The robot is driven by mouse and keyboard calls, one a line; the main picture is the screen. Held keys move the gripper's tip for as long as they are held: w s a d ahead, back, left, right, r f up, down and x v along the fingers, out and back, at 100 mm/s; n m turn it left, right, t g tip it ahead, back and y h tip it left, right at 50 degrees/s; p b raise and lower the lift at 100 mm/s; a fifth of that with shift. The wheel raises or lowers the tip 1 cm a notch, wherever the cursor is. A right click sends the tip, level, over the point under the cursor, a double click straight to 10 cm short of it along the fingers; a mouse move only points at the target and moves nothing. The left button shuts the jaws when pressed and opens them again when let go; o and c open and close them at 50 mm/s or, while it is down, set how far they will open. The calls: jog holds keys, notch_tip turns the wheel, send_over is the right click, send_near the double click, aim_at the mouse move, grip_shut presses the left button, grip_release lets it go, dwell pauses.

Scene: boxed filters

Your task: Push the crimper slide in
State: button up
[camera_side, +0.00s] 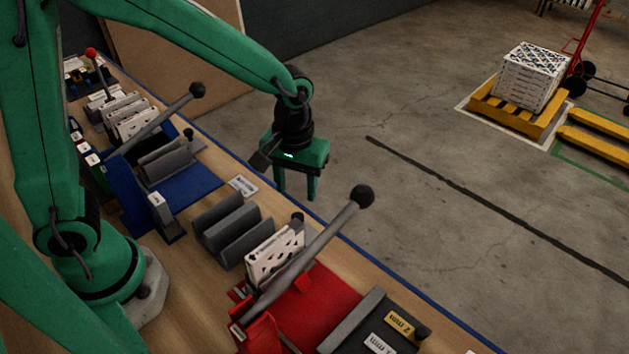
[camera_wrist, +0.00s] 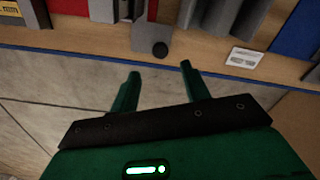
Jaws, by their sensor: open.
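A grey slide (camera_wrist: 151,36) with a round black knob (camera_wrist: 160,49) sticks out toward the bench edge in the wrist view. In the side view its dark knob (camera_side: 297,217) shows behind a white boxed filter (camera_side: 272,257), beside the red crimper (camera_side: 325,308). Much of the slide is hidden there by the filter and the lever. My gripper (camera_side: 297,196) is open and empty, raised near the bench's far edge, apart from the slide. In the wrist view the knob lies just beyond the gap between my fingertips (camera_wrist: 160,69).
The red crimper's long lever (camera_side: 312,248) slants up to a black ball. A grey slotted rack (camera_side: 231,229) and a small card (camera_side: 243,186) lie left of the slide. A blue crimper (camera_side: 190,189) with its own lever stands farther left. Open floor lies beyond the bench.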

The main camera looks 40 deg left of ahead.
aim_at(298, 216)
jog(key=shift+f, duration=0.15)
jog(key=shift+f, duration=3.75)
jog(key=shift+c, duration=0.5)
grip_shut()
